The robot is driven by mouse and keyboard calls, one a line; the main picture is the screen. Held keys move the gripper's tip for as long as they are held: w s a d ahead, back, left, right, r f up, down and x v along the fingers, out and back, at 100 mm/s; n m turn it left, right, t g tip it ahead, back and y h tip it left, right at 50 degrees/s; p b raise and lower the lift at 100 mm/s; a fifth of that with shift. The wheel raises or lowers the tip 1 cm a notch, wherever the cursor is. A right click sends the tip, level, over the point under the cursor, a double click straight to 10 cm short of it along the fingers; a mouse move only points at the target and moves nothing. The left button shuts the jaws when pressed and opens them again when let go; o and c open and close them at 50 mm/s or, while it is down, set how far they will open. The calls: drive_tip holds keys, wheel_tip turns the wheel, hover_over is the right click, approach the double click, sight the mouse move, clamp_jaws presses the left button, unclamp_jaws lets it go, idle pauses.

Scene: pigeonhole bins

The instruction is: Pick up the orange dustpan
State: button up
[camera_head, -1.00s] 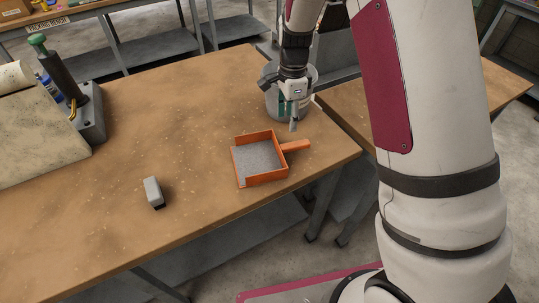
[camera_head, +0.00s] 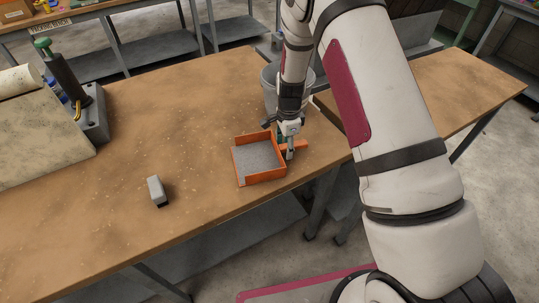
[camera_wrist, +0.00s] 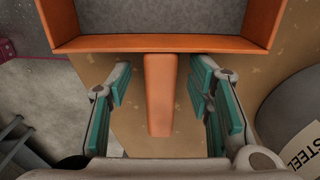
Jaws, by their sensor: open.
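The orange dustpan (camera_head: 264,178) lies on the wooden table near its front right edge, its grey-lined pan facing up. Its handle (camera_head: 301,145) points right, toward the table's corner. My gripper (camera_head: 286,147) is down at the handle, just right of the pan. In the wrist view the orange handle (camera_wrist: 159,95) runs between the two teal-padded fingers of my open gripper (camera_wrist: 161,95), with a gap on each side. The pan's orange rim (camera_wrist: 150,45) crosses the top of that view. The fingers hide part of the handle in the head view.
A grey bucket (camera_head: 269,89) stands behind my gripper; its side with "STEEL" lettering shows in the wrist view (camera_wrist: 290,115). A small grey block (camera_head: 157,191) lies left of the dustpan. A dark device with a green knob (camera_head: 77,95) stands at the far left. The table's middle is clear.

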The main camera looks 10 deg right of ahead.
drive_tip(key=shift+f, duration=0.75)
clamp_jaws()
drive_tip(key=shift+w+r, duration=0.1)
drive_tip(key=shift+r, duration=0.05)
